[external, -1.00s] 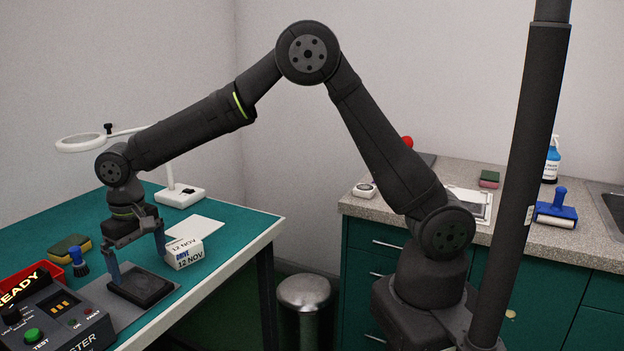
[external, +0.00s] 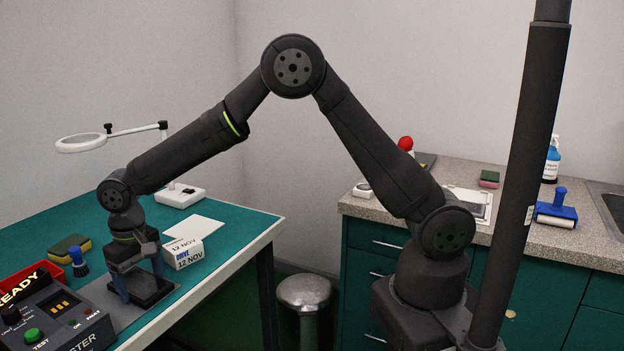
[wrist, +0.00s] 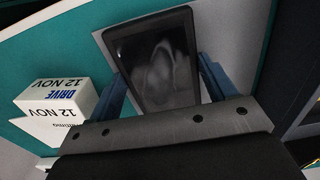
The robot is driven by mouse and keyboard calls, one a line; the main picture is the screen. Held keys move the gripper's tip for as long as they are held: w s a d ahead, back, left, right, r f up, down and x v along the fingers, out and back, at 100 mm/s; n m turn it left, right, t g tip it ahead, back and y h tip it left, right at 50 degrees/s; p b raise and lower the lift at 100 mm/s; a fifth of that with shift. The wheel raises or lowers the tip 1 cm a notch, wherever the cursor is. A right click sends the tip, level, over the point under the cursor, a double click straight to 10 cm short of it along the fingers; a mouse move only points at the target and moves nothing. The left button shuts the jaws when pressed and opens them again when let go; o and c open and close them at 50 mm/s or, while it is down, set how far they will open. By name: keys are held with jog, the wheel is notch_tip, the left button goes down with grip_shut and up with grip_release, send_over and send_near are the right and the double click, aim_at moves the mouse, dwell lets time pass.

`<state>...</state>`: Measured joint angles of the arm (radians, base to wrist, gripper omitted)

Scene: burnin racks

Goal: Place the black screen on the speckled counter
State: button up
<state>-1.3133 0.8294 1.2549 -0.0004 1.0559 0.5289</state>
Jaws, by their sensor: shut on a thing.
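The black screen (wrist: 158,60) is a dark flat panel with a black frame. In the wrist view it sits between the two blue fingers of my gripper (wrist: 165,85). In the external view the black screen (external: 150,290) lies on a grey mat (external: 118,312) on the green bench, and my gripper (external: 141,287) is down over it, shut on its sides. The speckled counter (external: 400,203) is at the right, beyond my base, far from my gripper.
A white DRIVE box (external: 184,252) stands just right of my gripper. A tester unit (external: 60,325), a blue brush (external: 78,265) and a sponge (external: 68,246) are to the left. A magnifier lamp (external: 80,143) stands behind. The counter holds a sponge (external: 489,179) and a blue roller (external: 556,212).

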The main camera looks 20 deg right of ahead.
aim_at(145, 282)
jog(key=shift+r, duration=0.55)
jog(key=r, duration=0.3)
jog(key=shift+w+d+r, duration=0.3)
jog(key=shift+w+r, duration=0.05)
jog(key=w+d+r, duration=0.6)
jog(key=w+d, duration=0.1)
jog(key=d, duration=0.1)
jog(key=w+d+f+m, duration=0.2)
jog(key=w+d+m, duration=0.4)
jog(key=w+d, duration=1.85)
jog(key=w+d+f+m, duration=0.1)
jog(key=w+d+m, duration=0.2)
jog(key=d, duration=1.4)
jog(key=w+d+m, duration=0.3)
jog(key=w+d, duration=0.2)
jog(key=d, duration=1.2)
jog(key=shift+w+d+f, duration=0.15)
jog(key=shift+f, duration=0.2)
